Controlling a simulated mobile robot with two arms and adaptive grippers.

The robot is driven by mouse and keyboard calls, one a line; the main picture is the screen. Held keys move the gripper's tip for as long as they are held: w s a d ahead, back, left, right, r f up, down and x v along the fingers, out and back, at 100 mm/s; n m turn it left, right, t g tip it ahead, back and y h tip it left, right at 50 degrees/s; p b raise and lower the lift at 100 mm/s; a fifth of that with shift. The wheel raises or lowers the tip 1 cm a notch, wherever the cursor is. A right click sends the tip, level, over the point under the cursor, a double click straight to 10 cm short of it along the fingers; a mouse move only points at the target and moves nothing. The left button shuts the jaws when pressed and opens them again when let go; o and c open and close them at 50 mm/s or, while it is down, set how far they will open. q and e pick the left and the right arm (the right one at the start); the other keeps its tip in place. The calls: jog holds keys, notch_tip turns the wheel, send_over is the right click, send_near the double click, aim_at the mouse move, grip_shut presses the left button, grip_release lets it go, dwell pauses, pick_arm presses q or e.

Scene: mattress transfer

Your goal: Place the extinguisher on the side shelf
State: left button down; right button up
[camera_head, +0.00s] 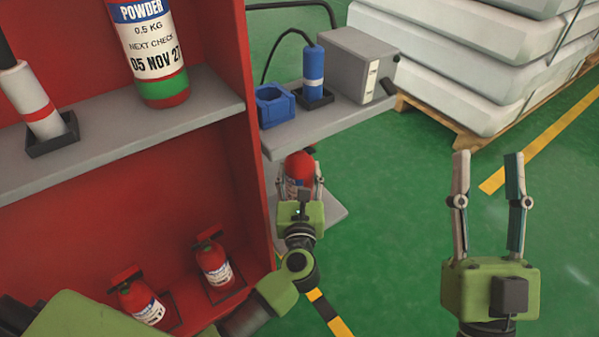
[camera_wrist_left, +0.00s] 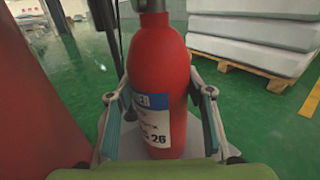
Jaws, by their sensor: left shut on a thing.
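A red extinguisher (camera_wrist_left: 159,70) with a white and blue label stands upright between the fingers of my left gripper (camera_wrist_left: 160,105), which is shut on it. In the head view the same extinguisher (camera_head: 299,167) shows beyond my left gripper (camera_head: 300,188), beside the red cabinet and below the grey side shelf (camera_head: 335,122). A lower grey plate (camera_head: 330,207) shows beneath it; I cannot tell whether the extinguisher touches it. My right gripper (camera_head: 488,158) is open and empty over the green floor. The extinguisher's top is cut off in the left wrist view.
The side shelf holds a blue holder (camera_head: 274,104), a blue cylinder (camera_head: 314,72) and a grey box (camera_head: 345,62). The red cabinet (camera_head: 255,90) holds a large extinguisher (camera_head: 150,45) and two small ones below (camera_head: 213,262). Mattresses (camera_head: 440,75) stand on a pallet at the back right.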

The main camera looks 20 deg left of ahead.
pick_arm(q)
jog(key=shift+r, duration=0.15)
pick_arm(e)
jog(key=shift+s+r, duration=0.1)
pick_arm(q)
jog(key=c, duration=1.3)
grip_release()
jog(key=shift+f, duration=0.2)
jog(key=shift+r, duration=0.15)
jog(key=p+v, duration=0.1)
jog(key=v, duration=1.1)
pick_arm(e)
jog(key=w+f+g, duration=0.3)
jog(key=f, duration=0.2)
jog(key=shift+w+f+h, duration=0.15)
jog(key=shift+h, duration=0.25)
